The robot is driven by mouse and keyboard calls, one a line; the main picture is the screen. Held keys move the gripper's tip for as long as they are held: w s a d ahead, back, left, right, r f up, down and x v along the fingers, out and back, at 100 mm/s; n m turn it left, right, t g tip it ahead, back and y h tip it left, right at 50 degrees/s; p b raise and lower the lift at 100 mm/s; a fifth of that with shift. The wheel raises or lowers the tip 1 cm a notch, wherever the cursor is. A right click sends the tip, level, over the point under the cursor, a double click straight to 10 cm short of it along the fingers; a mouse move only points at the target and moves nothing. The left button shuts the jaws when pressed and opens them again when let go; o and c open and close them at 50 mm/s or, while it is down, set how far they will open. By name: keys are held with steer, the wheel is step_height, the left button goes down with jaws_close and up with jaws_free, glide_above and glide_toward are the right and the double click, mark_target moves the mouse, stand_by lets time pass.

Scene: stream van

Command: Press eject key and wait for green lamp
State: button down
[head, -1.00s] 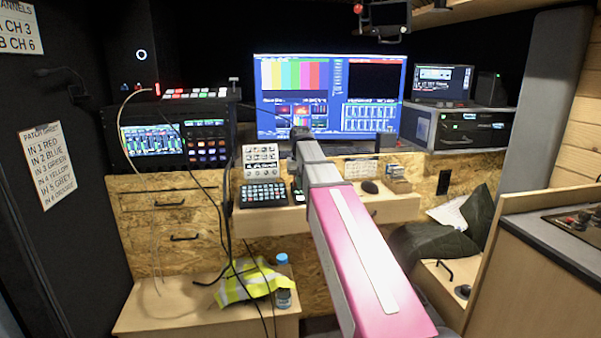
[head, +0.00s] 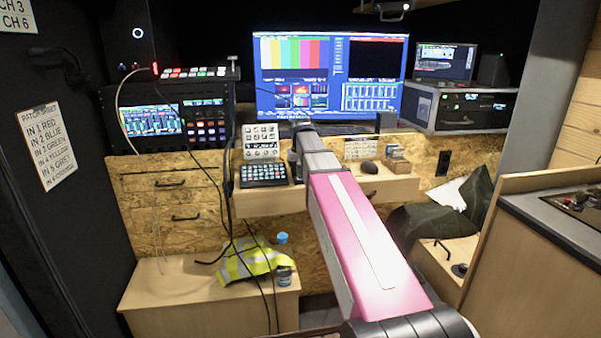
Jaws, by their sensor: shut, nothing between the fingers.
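My pink and grey arm reaches from the bottom of the head view up to the desk in front of the large monitor (head: 372,98). My gripper does not show; the far end of the arm hides what lies beyond it. A rack unit with a dark front (head: 462,108) stands right of the monitor, with a small green light (head: 471,97) on it. I cannot make out an eject key, nor tell whether this light is the task's lamp. A button panel (head: 205,73) and a keypad (head: 263,172) are on the left.
A black mouse (head: 368,167) and small boxes (head: 396,165) are on the desk (head: 400,189). Cables hang at left. A hi-vis vest (head: 245,262) and a bottle (head: 283,262) are on the low cabinet (head: 160,285). A counter (head: 560,230) stands right.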

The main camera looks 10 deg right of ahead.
steer(key=shift+s+f, duration=0.25)
steer(key=shift+f, duration=0.3)
step_height(320, 180, up, 15)
steer(key=shift+w, duration=0.2)
steer(key=shift+s, duration=0.1)
stand_by(0.7)
